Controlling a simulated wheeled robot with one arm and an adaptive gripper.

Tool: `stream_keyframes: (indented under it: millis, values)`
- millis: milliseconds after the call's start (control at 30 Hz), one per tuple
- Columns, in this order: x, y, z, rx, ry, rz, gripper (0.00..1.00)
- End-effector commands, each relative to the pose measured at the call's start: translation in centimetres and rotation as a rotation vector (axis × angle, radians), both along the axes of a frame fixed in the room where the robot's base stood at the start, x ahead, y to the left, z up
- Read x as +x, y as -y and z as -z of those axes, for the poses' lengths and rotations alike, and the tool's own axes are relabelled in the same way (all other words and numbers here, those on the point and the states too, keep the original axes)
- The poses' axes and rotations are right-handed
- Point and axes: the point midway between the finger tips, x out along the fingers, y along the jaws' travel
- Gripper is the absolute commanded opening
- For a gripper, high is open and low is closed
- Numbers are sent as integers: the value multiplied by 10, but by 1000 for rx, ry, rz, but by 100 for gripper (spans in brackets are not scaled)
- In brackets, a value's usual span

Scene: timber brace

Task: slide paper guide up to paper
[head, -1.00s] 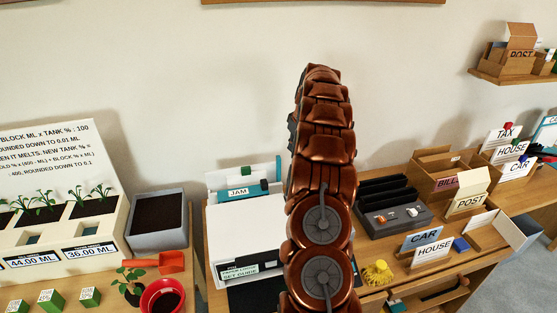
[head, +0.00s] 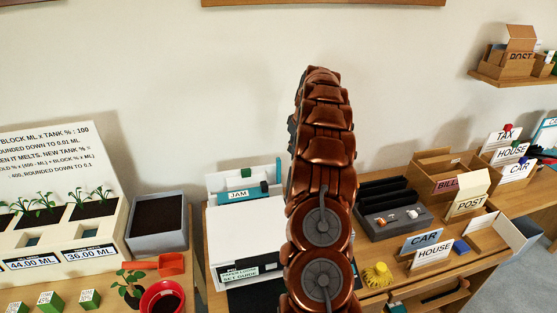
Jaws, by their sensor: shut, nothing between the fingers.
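A white printer-like machine (head: 245,222) stands on the wooden desk, left of my arm. Its front carries a label (head: 240,275) that reads "SET GUIDE" in part. At its back is an upright pale feeder (head: 228,182) with a "JAM" tag (head: 238,195), a small green piece (head: 246,172) and a teal piece (head: 264,187). I cannot tell which piece is the paper guide, or whether it touches paper. My copper arm rises in front of the machine's right side and hides part of it. My gripper is not visible.
Left of the machine are a grey soil planter (head: 157,222), an orange tool (head: 172,264) and a red pot (head: 162,297).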

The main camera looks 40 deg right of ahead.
Motion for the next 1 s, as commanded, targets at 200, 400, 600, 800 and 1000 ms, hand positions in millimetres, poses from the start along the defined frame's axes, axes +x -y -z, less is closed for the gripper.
stream_keyframes:
  millis: [200, 400, 600, 800, 1000]
  values:
    - [0, 0, 0, 0, 0, 0, 0]
    - [0, 0, 2, 0, 0, 0, 0]
    - [0, 0, 9, 0, 0, 0, 0]
    - [0, 0, 15, 0, 0, 0, 0]
    - [0, 0, 21, 0, 0, 0, 0]
